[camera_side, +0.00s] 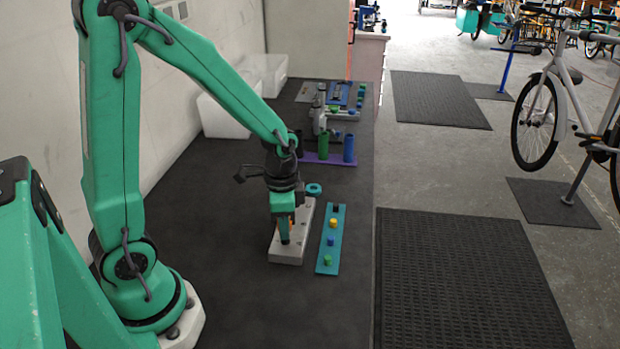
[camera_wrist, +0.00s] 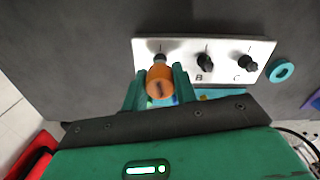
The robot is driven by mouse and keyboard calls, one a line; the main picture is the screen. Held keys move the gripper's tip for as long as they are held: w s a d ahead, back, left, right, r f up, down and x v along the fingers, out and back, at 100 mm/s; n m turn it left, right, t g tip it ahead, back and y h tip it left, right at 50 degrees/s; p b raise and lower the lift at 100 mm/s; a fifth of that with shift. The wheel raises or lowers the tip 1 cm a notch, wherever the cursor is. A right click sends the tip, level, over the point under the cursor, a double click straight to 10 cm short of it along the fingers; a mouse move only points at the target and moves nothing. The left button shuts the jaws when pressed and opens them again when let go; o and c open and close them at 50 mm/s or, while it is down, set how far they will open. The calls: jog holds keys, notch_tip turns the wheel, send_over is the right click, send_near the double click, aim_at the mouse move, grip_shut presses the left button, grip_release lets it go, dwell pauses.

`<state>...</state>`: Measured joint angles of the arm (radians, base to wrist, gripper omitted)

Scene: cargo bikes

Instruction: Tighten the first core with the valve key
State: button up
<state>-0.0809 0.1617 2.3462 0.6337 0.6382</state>
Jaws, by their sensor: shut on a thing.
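My gripper (camera_wrist: 160,92) is shut on an orange round-topped tool, which looks like the valve key (camera_wrist: 160,78). The key is at the near end of a pale metal plate (camera_wrist: 225,50), at the first of its three positions. A dark stem (camera_wrist: 160,58) shows just beyond the key; I cannot tell whether they touch. Dark cores stand at the positions marked B (camera_wrist: 205,62) and C (camera_wrist: 247,62). In the side view my gripper (camera_side: 285,236) points down over the plate (camera_side: 286,255), and the key is mostly hidden between the fingers.
A teal ring (camera_side: 314,189) lies past the plate's far end. A teal strip (camera_side: 327,262) with black, yellow, blue and green caps lies right of the plate. A purple rack (camera_side: 315,159) with green and blue cylinders stands farther back. The dark mat (camera_side: 235,300) is clear in front.

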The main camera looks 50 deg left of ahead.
jog(key=m, duration=0.4)
jog(key=shift+m, duration=2.3)
jog(key=o, duration=1.1)
jog(key=n, duration=1.2)
